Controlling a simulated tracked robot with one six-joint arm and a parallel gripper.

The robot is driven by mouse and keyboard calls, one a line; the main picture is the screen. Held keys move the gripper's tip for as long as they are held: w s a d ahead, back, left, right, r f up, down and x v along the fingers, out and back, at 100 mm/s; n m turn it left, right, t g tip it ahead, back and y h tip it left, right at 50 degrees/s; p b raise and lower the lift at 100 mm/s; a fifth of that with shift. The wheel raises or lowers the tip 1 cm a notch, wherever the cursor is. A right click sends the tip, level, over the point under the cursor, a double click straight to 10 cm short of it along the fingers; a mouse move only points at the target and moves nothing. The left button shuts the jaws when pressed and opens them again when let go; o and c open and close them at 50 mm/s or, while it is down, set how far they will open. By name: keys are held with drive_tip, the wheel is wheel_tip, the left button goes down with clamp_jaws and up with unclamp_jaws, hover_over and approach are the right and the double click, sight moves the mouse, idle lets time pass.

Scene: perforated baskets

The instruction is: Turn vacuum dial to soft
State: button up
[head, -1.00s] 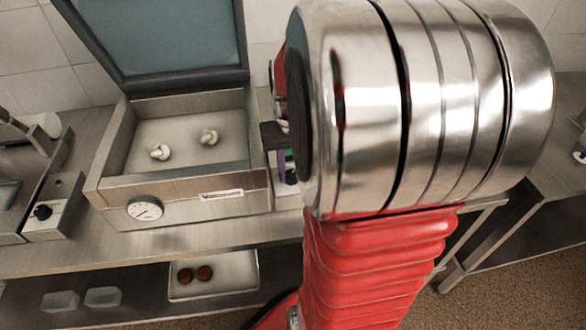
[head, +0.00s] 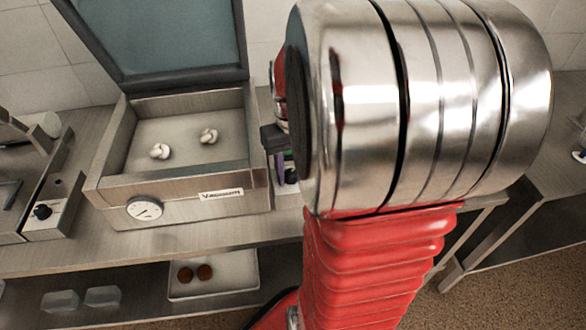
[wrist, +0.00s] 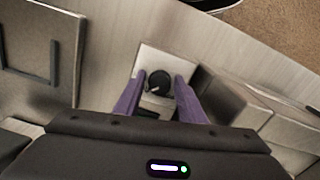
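A black round dial (wrist: 158,83) with a pale pointer mark stands on a small white panel (wrist: 152,58) in the wrist view. Any setting words on the panel are too small to read. My gripper (wrist: 159,77) has two purple fingers, open, one on each side of the dial; I cannot tell whether they touch it. In the head view my gripper (head: 285,178) is just right of the vacuum box (head: 180,205), partly hidden by my arm, and the dial is not clearly visible. The box has a round white gauge (head: 145,209) and a "Vacuum" label (head: 221,194).
Two pale knotted pieces (head: 209,136) lie in the open box, under its raised lid (head: 165,40). Another panel with a black knob (head: 42,211) is at the left. A tray with two brown round things (head: 213,285) is on the lower shelf. A boxy wall stands right of the dial in the wrist view.

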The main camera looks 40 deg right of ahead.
sight(291, 172)
drive_tip(key=shift+o, duration=0.9)
drive_tip(key=shift+r, duration=0.1)
drive_tip(key=shift+w+r, duration=0.1)
drive_tip(key=shift+r, duration=0.25)
wheel_tip(291, 172, up, 13)
drive_tip(key=s+a+f+n+t, duration=0.1)
drive_tip(key=s+a+n+t, duration=0.1)
drive_tip(key=a, duration=0.9)
drive_tip(key=s+a+f+n+t, duration=0.2)
drive_tip(key=a+t, duration=0.1)
drive_tip(key=a, duration=0.8)
drive_tip(key=shift+a+t, duration=0.3)
drive_tip(key=shift+t, duration=0.1)
